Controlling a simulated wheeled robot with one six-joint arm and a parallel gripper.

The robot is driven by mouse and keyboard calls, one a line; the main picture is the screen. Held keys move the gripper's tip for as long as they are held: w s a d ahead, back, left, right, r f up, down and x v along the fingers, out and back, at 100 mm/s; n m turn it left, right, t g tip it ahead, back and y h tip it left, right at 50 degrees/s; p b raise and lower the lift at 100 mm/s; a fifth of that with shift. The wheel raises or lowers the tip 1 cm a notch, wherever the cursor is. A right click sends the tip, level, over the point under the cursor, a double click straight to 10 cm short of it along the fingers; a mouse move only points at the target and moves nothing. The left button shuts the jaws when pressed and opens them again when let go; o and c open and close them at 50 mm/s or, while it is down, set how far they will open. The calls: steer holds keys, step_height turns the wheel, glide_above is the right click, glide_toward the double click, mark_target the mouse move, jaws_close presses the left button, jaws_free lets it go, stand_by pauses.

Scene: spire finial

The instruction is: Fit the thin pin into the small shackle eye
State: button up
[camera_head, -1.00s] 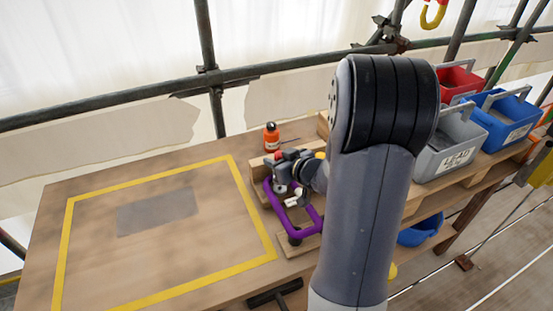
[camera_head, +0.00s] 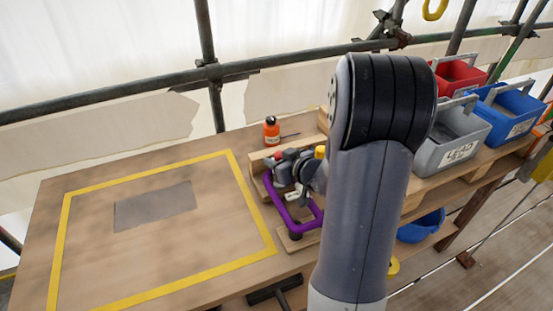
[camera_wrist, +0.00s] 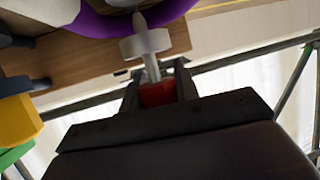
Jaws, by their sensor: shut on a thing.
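My gripper (camera_wrist: 158,94) is shut on the red head of a pin (camera_wrist: 147,45), which shows in the wrist view as a pale metal shaft with a wide collar. The pin points away from the gripper toward a purple shackle (camera_wrist: 85,22). In the head view my gripper (camera_head: 290,180) is over the upper part of the purple shackle (camera_head: 291,217), which rests on a wooden fixture. The shackle's small eye is hidden, and I cannot tell whether the pin's tip touches it or is in it.
An orange bottle (camera_head: 271,131) stands behind the fixture (camera_head: 297,241). A yellow-topped piece (camera_head: 320,152) is close to my wrist. Grey (camera_head: 450,138), blue (camera_head: 506,110) and red bins stand at the right. The yellow-taped area (camera_head: 140,235) at the left is free apart from a flat grey patch.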

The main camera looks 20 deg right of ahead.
steer(key=shift+f+b, duration=0.65)
steer(key=shift+f, duration=0.25)
steer(key=o, duration=1.1)
steer(key=shift+c, duration=0.2)
steer(key=shift+s+r, duration=0.1)
steer(key=p+v, duration=0.2)
steer(key=v, duration=0.8)
steer(key=shift+s+r, duration=0.15)
steer(key=shift+s, duration=0.15)
